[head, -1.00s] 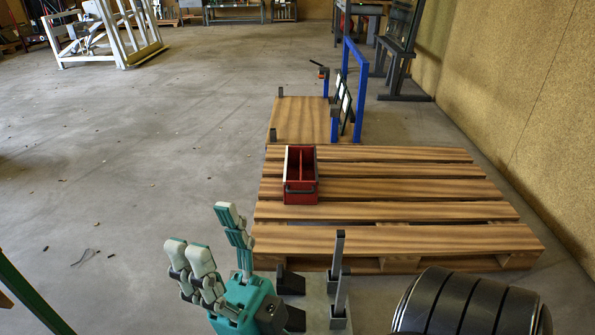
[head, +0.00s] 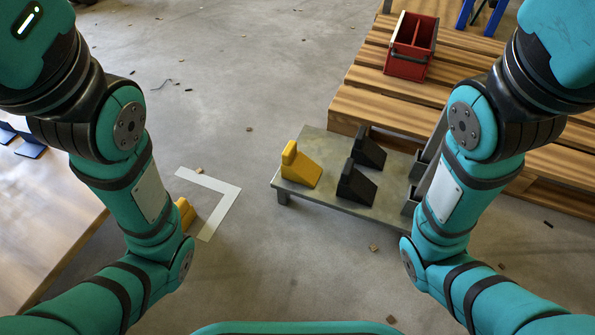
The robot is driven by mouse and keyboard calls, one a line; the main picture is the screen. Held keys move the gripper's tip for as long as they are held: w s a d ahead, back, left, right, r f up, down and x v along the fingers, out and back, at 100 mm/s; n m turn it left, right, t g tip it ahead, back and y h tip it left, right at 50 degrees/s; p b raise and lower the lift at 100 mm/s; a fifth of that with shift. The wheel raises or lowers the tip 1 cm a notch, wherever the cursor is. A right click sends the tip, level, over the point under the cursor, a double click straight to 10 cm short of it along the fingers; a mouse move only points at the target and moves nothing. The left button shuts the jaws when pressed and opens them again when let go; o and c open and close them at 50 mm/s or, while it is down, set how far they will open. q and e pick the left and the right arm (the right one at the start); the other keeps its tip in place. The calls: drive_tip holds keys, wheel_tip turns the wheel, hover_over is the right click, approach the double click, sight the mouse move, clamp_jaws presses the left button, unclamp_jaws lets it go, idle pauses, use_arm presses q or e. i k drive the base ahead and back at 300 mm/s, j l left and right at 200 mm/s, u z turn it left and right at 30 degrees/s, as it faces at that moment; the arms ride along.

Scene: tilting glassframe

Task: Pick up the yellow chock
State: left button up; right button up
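A yellow chock (head: 301,168), a wedge with a raised block at one end, sits on the left part of a low grey platform (head: 318,192). A second yellow object (head: 186,213) shows on the floor at the left, mostly hidden behind my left arm; I cannot tell its whole shape. Both of my arms reach up the sides of the picture. Neither gripper is in view, so I cannot see whether either is open or holds anything.
Two black chocks (head: 368,151) (head: 355,187) stand on the platform beside the yellow one. Grey posts rise at its right end. A wooden pallet (head: 352,104) with a red toolbox (head: 408,65) lies behind. A white L-shaped floor mark (head: 222,205) is left of the platform, with clear floor between.

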sight(296, 166)
drive_tip(key=i+l, duration=0.1)
drive_tip(key=l, duration=0.3)
drive_tip(key=i+l, duration=0.1)
drive_tip(key=l, duration=0.25)
drive_tip(key=i+l, duration=0.1)
drive_tip(key=l, duration=0.3)
drive_tip(key=i+l, duration=0.1)
drive_tip(key=l, duration=0.25)
